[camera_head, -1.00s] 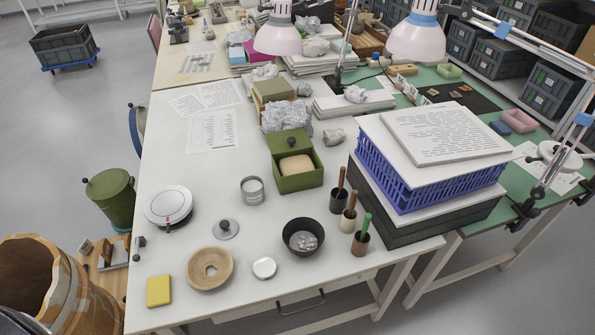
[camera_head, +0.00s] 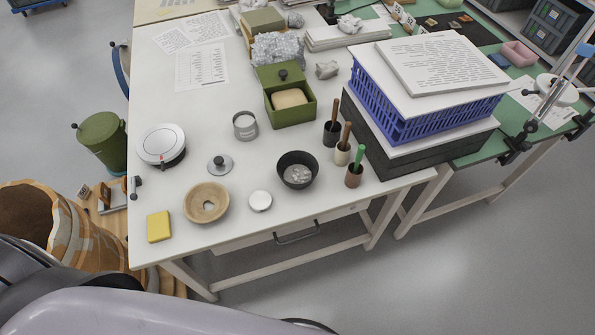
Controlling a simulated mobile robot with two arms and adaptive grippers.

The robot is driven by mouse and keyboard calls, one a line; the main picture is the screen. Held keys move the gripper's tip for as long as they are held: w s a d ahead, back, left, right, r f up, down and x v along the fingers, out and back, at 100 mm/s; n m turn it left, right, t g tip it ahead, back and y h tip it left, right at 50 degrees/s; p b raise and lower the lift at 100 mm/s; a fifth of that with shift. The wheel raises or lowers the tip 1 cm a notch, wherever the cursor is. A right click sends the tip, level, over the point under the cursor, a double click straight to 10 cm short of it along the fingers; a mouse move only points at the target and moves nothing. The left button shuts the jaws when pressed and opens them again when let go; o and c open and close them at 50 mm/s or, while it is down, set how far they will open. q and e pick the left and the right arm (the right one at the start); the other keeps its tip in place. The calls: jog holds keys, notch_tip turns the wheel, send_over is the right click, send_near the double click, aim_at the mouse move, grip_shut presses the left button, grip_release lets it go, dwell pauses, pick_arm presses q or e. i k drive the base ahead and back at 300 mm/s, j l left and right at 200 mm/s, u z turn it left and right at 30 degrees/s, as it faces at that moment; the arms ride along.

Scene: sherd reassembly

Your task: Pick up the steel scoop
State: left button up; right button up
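I cannot make out a steel scoop for certain in the head view. On the white table (camera_head: 330,212) stand a grey metal tin (camera_head: 245,127), a grey lid with a dark knob (camera_head: 220,165), a small white-topped round disc (camera_head: 260,201) and a black bowl (camera_head: 297,170) holding grey pieces. Three cups hold upright tools with brown or green handles; the green handle (camera_head: 360,155) is nearest. A small dark item (camera_head: 134,188) lies at the table's left edge, too small to identify. Neither gripper is in view.
A white round scale-like device (camera_head: 161,143), tan ring (camera_head: 206,202), yellow block (camera_head: 159,226) and green box (camera_head: 290,106) stand on the table. A blue crate (camera_head: 425,122) stack fills its right side. A green bin (camera_head: 102,141) and large patterned vessel (camera_head: 75,225) stand left of it.

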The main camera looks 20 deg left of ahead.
aim_at(336, 102)
jog(key=i+l+u, duration=0.2)
jog(key=l, duration=0.25)
jog(key=l+u, duration=0.2)
jog(key=l, duration=0.3)
jog(key=l+u, duration=0.2)
jog(key=l, duration=0.3)
jog(key=i, duration=0.05)
